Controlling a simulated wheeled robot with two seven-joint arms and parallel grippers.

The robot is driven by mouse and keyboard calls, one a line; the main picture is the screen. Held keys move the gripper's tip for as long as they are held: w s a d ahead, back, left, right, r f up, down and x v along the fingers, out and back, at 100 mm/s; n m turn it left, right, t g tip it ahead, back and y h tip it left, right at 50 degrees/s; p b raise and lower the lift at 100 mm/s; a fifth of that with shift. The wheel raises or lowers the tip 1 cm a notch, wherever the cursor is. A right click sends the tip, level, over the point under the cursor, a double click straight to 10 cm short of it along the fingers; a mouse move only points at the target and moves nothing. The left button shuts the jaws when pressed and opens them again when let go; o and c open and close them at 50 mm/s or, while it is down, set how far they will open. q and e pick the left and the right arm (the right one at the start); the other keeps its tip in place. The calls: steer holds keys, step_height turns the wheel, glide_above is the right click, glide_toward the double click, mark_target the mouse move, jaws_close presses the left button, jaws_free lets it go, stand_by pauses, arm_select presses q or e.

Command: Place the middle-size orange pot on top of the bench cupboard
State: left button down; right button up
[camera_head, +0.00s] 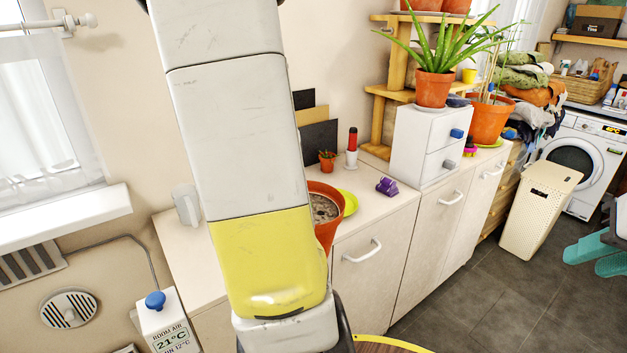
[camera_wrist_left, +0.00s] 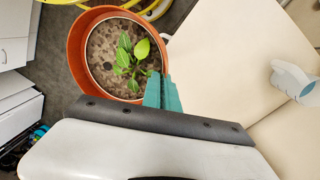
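The orange pot (camera_wrist_left: 78,45) fills the upper left of the left wrist view, with soil and a small leafy plant. In the head view, part of the pot (camera_head: 325,237) shows behind my left arm, near the bench cupboard's front edge. My left gripper's teal fingers (camera_wrist_left: 163,93) are at the pot's rim and appear closed on its wall; in the head view they are hidden. The bench cupboard (camera_head: 375,212) is long and pale with white-handled doors; its top also shows in the left wrist view (camera_wrist_left: 225,70). My right gripper (camera_head: 598,253) is at the far right, fingers apart and empty.
A green saucer (camera_head: 350,203), purple item (camera_head: 387,187) and small potted plant (camera_head: 327,160) stand on the cupboard top. A white drawer unit (camera_head: 412,150) carries an aloe pot (camera_head: 433,90). A cream hamper (camera_head: 535,215) stands right. Some cupboard top is bare.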

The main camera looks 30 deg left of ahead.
arm_select(q)
steer(key=shift+s+d, duration=0.15)
steer(key=shift+d, duration=0.05)
steer(key=shift+d+f, duration=0.1)
steer(key=shift+d, duration=0.2)
steer(key=shift+w+d+f, duration=0.1)
steer(key=shift+w+f, duration=0.15)
steer(key=shift+w, duration=0.1)
steer(key=w+d+f, duration=0.8)
steer(key=d+f, duration=0.1)
steer(key=d, duration=0.2)
steer(key=w+d+f, duration=0.7)
steer(key=d+f, duration=0.3)
steer(key=d, duration=0.1)
steer(key=shift+w+d, duration=0.25)
steer(key=shift+w, duration=0.15)
steer(key=shift+s+f, duration=0.1)
